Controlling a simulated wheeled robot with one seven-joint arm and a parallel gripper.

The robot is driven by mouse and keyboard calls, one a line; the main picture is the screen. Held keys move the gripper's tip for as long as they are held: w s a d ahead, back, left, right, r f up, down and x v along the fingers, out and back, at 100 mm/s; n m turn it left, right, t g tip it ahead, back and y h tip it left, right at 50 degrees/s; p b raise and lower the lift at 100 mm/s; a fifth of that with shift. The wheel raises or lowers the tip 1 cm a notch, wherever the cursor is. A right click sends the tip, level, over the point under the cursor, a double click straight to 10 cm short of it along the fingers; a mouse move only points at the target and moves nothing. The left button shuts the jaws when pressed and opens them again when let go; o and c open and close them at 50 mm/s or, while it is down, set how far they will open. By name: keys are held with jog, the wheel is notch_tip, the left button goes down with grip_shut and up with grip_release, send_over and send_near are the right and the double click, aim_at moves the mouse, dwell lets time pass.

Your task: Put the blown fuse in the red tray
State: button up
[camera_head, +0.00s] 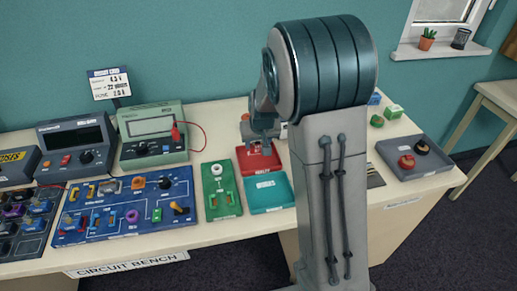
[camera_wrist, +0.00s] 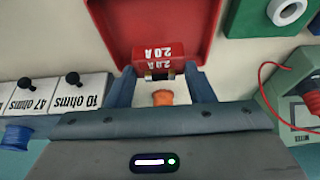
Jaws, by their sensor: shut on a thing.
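The red tray (camera_head: 244,163) with a pale label on its front stands in the middle of the bench. It also shows at the top of the wrist view (camera_wrist: 108,20). My gripper (camera_wrist: 161,76) is shut on a red fuse (camera_wrist: 158,56) marked 2.0 A. The fuse sits between the fingertips, in front of the tray's red floor in the wrist view. In the head view my gripper (camera_head: 263,142) is at the red tray, toward its back. I cannot tell whether the fuse touches the tray floor.
A teal tray (camera_head: 284,201) is in front of the red tray, and a green board (camera_head: 212,210) is to its left. Labelled resistor blocks (camera_wrist: 88,92) and a green meter (camera_wrist: 285,95) flank my gripper.

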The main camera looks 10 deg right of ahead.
aim_at(259, 147)
jog(key=shift+f, duration=2)
jog(key=shift+f, duration=0.15)
jog(key=o, duration=1)
jog(key=shift+c, duration=0.2)
